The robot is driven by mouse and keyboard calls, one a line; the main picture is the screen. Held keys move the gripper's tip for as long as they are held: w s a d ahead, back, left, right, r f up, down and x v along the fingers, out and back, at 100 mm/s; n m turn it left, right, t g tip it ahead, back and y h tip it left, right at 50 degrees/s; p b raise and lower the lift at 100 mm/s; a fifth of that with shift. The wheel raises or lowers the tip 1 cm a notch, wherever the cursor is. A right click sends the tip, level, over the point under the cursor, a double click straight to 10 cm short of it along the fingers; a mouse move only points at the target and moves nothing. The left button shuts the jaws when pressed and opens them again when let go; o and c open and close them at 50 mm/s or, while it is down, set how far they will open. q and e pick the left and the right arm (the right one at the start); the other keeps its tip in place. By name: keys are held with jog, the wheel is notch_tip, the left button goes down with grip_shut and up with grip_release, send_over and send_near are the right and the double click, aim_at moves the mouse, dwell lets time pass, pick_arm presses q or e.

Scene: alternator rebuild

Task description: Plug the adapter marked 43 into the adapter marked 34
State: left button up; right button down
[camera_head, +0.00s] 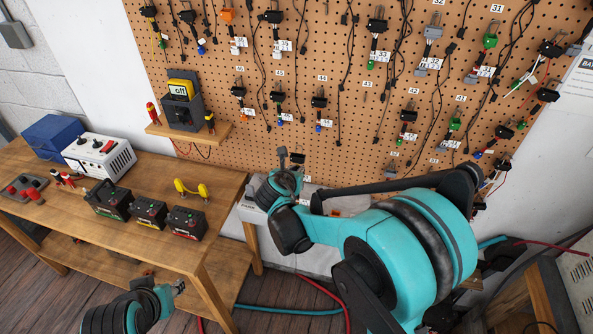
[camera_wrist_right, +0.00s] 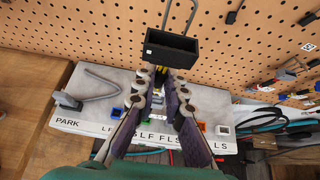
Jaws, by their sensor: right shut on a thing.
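My right gripper (camera_wrist_right: 170,78) is shut on a black box-shaped adapter (camera_wrist_right: 172,48) with a grey cable loop above it. No number can be read on it. In the head view my right gripper (camera_head: 291,166) is in front of the lower pegboard, partly hidden by its own wrist. The pegboard (camera_head: 336,135) has a row of printed place numbers; the place at 43 (camera_head: 368,86) looks bare. I cannot make out an adapter marked 34. My left gripper (camera_head: 178,287) is at the bottom left, near the bench's front; its opening is unclear.
A white panel (camera_wrist_right: 80,122) marked PARK, with coloured sockets, lies below my right gripper. A grey plug (camera_wrist_right: 68,101) lies on it. The wooden bench (camera_head: 150,187) at left carries batteries, a white power unit (camera_head: 98,156) and a blue box (camera_head: 53,138). Other adapters hang on the pegboard.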

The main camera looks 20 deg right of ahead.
dwell(0.3)
jog(key=c, duration=1.5)
grip_release()
jog(key=v, duration=1.2)
